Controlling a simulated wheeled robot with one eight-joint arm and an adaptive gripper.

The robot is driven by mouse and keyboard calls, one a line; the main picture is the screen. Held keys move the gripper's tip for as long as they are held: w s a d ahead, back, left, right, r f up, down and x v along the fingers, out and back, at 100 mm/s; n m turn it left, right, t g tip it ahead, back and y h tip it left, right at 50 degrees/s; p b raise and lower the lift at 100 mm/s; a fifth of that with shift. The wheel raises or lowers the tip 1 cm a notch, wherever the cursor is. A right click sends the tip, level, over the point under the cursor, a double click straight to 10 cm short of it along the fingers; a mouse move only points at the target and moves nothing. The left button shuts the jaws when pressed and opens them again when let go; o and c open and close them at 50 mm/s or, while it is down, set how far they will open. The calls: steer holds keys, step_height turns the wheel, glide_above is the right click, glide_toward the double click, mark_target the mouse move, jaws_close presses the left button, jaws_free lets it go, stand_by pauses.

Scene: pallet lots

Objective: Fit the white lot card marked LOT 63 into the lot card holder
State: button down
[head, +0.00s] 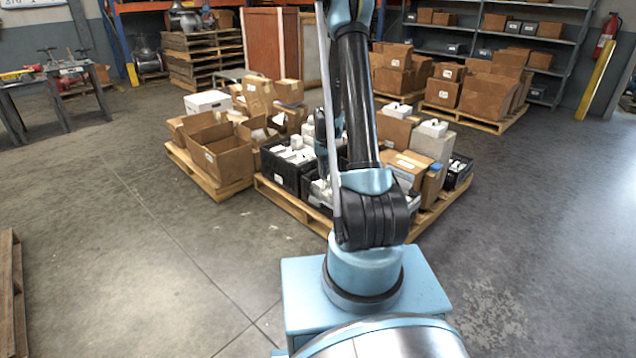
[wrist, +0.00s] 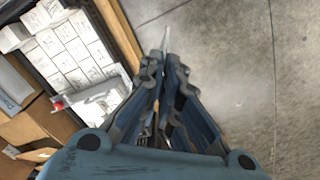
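In the wrist view my gripper (wrist: 165,62) has its two fingers nearly together. A thin pale sliver (wrist: 166,39) sticks out between the fingertips, like a white card seen edge-on; no LOT 63 marking can be read. A pale, partly clear flat piece with a red spot (wrist: 95,101) lies left of the fingers, by the edge of a black crate; I cannot tell whether it is the lot card holder. The gripper is apart from it, over the wooden edge and floor. In the head view my arm hides the gripper and much of the crates.
A black crate of white boxes (wrist: 75,45) stands on a pallet (head: 283,199) with cartons and other crates. Another pallet at its left carries open cartons (head: 222,158). Grey shelving (head: 566,50) stands behind. Concrete floor is free at both sides.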

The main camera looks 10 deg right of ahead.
steer(key=w+d+f+n+t+y, duration=0.1)
steer(key=w+f+n+t, duration=0.1)
steer(key=w+f, duration=0.9)
steer(key=w+f+n+t+y, duration=0.2)
steer(key=w+f+n, duration=0.3)
steer(key=w+f, duration=0.6)
steer(key=w, duration=0.6)
steer(key=shift+w+d+t+y, duration=0.3)
steer(key=shift+w+d+t, duration=0.05)
steer(key=shift+w+t, duration=0.05)
steer(key=shift+f, duration=0.1)
steer(key=shift+d+f, duration=0.1)
steer(key=shift+f, duration=2.8)
steer(key=shift+f, duration=0.25)
steer(key=shift+s, duration=0.15)
stand_by(1.4)
